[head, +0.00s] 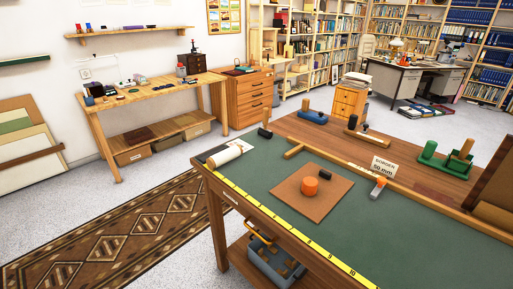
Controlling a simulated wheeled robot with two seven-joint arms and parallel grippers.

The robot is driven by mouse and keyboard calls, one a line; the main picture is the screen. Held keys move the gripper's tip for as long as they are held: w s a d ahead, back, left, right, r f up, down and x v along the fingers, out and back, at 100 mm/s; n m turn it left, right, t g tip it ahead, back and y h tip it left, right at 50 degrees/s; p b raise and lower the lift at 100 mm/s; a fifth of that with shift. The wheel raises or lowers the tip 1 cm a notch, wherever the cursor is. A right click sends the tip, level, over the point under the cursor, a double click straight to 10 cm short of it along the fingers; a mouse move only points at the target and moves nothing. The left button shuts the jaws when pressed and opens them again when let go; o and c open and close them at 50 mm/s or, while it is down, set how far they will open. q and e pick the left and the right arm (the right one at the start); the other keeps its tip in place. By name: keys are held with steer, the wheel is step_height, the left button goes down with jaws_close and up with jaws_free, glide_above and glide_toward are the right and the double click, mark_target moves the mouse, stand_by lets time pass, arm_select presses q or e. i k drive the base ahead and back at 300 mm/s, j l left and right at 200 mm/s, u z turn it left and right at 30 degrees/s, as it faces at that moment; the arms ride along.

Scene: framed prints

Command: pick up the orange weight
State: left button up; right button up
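The orange weight (310,187) is a short cylinder standing on a brown square board (328,204). The board lies on the green top of the worktable (410,247). A small dark block (325,174) lies on the board just behind the weight, to its upper right. Nothing covers the weight from this view. Neither of my grippers shows in the head view.
A white roll (225,156) lies at the table's left end, and a yellow ruler strip (290,231) runs along the front edge. A "BORDER 50 mm" card (382,167) and a grey-and-orange tool (378,188) are right of the board. The green surface around the board is mostly clear.

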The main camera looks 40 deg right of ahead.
mark_target(309, 184)
steer(key=i+z, duration=0.3)
steer(key=i+j+z, duration=0.15)
steer(key=i+z, duration=0.2)
steer(key=i, duration=0.2)
steer(key=i+j+z, duration=0.65)
steer(key=i+l, duration=0.1)
steer(key=i, duration=0.05)
